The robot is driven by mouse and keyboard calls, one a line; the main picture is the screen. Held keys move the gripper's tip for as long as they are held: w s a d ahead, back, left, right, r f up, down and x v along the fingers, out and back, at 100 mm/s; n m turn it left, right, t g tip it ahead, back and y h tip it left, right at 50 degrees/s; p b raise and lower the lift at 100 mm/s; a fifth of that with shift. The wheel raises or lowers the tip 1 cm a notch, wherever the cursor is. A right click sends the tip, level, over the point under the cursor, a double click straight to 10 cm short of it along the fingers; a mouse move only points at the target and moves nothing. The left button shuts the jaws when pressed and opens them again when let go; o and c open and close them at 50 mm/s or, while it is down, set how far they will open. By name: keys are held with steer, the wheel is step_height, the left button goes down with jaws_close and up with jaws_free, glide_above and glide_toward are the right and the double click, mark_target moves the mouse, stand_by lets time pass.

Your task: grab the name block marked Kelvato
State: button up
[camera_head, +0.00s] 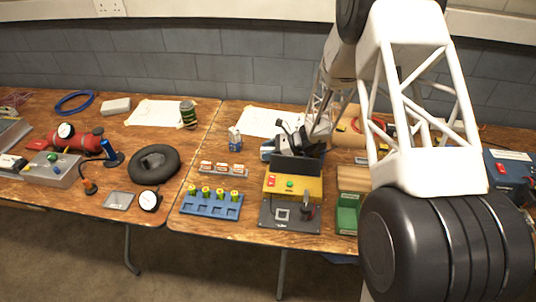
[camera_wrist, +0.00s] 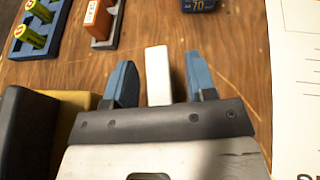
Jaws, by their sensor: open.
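Several small orange-and-white name blocks (camera_head: 221,169) stand in a row in a narrow grey holder, left of the yellow-and-black unit. Their lettering is too small to read, so I cannot tell which is Kelvato. In the wrist view one orange block (camera_wrist: 103,19) with a white label shows at the top, in the grey holder (camera_wrist: 104,43). My gripper (camera_head: 270,150) is to the right of the row in the head view. Its two blue fingers are apart in the wrist view (camera_wrist: 158,62), below and right of that block. A plain white bar (camera_wrist: 157,77) shows between them; I cannot tell what it is.
A blue tray (camera_head: 211,207) with green-and-yellow cells stands in front of the holder. The yellow-and-black unit (camera_head: 293,186) is close by on the right. A small blue-and-white item (camera_head: 234,138) stands behind the row. White paper (camera_head: 262,121) lies at the back.

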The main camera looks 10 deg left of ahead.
mark_target(268, 148)
jaws_close()
steer(key=shift+r, duration=0.2)
steer(key=shift+r, duration=4.8)
